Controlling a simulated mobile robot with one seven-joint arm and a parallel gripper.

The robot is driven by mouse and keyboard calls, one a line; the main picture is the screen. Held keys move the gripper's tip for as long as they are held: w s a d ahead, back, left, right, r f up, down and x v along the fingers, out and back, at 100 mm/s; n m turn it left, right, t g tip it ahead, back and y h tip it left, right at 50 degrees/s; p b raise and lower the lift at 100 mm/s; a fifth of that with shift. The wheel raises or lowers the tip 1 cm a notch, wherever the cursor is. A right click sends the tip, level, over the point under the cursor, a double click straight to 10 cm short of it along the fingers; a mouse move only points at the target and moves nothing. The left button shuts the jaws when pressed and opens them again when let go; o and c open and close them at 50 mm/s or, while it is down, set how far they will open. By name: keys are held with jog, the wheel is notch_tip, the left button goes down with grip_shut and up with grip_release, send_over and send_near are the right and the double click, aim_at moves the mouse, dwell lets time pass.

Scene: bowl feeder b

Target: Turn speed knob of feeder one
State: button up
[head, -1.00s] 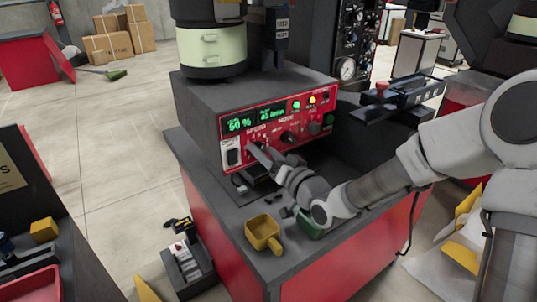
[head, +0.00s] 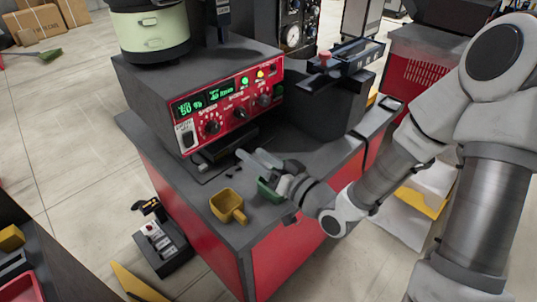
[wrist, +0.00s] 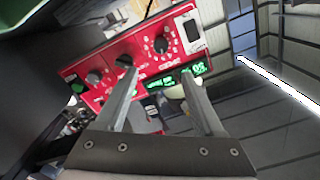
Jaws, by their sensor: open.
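The feeder control box has a red front panel (head: 228,105) with green displays, one reading about 50 %. A row of three dark knobs lies below the displays. The left knob (head: 212,127), by the white switch, appears to be the speed knob; its label is too small to read. It also shows in the wrist view (wrist: 162,45), where the panel is turned upside down. My gripper (head: 248,157) is open and empty, in front of and below the panel, apart from the knobs. In the wrist view its fingers (wrist: 159,78) point toward the panel with a wide gap.
Small dark parts lie near the box. A dark rail unit (head: 345,58) stands to the right. A grey box (head: 162,245) with switches sits beside the bench.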

jog(key=p+v, duration=0.4)
jog(key=p, duration=0.4)
jog(key=shift+s+a, duration=0.1)
dwell(0.7)
